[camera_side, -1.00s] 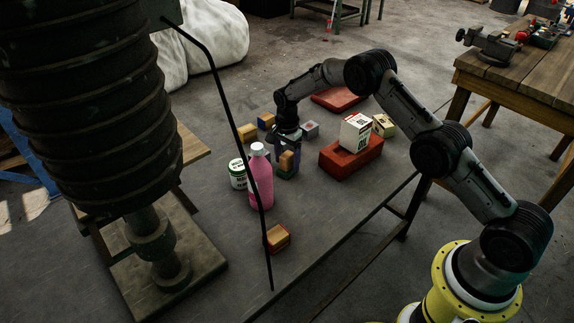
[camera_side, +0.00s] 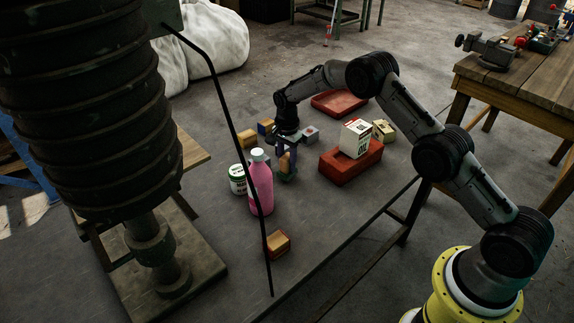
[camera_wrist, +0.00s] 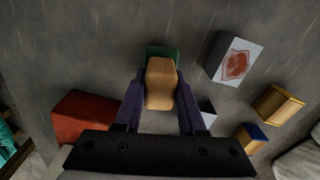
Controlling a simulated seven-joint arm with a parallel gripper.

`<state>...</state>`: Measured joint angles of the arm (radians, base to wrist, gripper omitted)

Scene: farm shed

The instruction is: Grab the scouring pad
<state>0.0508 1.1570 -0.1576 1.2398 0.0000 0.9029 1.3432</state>
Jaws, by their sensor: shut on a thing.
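A tan block with a green part at its far end, which I take for the scouring pad (camera_wrist: 160,85), stands between the two dark purple fingers of my gripper (camera_wrist: 160,110) in the wrist view. The fingers are shut on its sides. Whether tan and green are one piece is unclear. In the side view the pad (camera_side: 284,163) shows tan above green, upright between the fingers of my gripper (camera_side: 287,158), which points down. It is right of the pink bottle. Whether its base touches the table cannot be told.
The pink bottle (camera_side: 261,188) and a white-green tin (camera_side: 238,181) stand close on the left. A red block (camera_side: 345,165) bearing a white carton (camera_side: 356,138) stands on the right. Small yellow boxes (camera_side: 247,138) and a grey box (camera_side: 310,134) lie behind. The front table is mostly clear.

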